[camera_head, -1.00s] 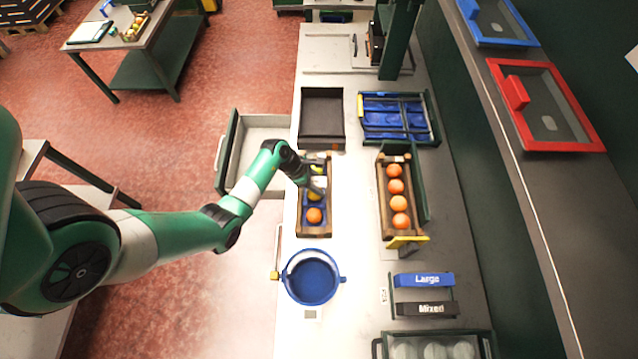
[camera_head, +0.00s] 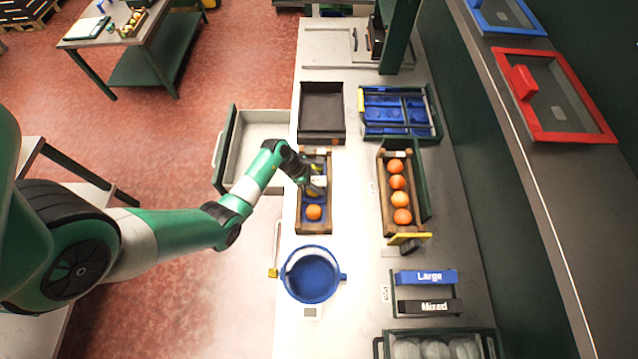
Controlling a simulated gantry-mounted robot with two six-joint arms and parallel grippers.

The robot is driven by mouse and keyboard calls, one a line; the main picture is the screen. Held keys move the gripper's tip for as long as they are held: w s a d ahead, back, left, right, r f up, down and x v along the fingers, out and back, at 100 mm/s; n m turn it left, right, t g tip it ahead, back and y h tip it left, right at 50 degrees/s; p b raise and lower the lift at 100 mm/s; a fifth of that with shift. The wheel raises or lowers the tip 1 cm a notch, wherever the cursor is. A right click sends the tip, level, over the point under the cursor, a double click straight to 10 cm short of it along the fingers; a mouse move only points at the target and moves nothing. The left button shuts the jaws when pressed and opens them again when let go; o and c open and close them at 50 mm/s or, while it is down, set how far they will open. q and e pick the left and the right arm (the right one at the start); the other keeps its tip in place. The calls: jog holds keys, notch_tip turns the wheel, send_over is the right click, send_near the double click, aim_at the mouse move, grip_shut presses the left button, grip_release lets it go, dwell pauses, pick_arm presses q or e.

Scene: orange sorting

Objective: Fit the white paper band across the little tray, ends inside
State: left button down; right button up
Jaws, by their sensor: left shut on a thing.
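The little tray (camera_head: 302,222) is a narrow wooden crate with a blue lining, left of centre on the bench. One orange (camera_head: 313,212) lies in its near part. My left gripper (camera_head: 316,188) is over the middle of the tray, pointing down. It is shut on a small white piece, apparently the white paper band (camera_head: 318,181). The gripper and wrist hide much of the band and the tray's far part, so I cannot tell whether the band's ends are inside the walls. My right gripper is not in view.
A wooden crate (camera_head: 381,205) with several oranges stands to the right. A blue bucket (camera_head: 312,278) stands nearer. A dark bin (camera_head: 321,108) and an open drawer (camera_head: 228,150) lie beyond. Bench between the two crates is clear.

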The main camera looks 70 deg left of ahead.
pick_arm(q)
grip_release()
dwell(0.5)
notch_tip(320, 180, up, 8)
jog(key=p, duration=0.8)
dwell(0.3)
dwell(0.5)
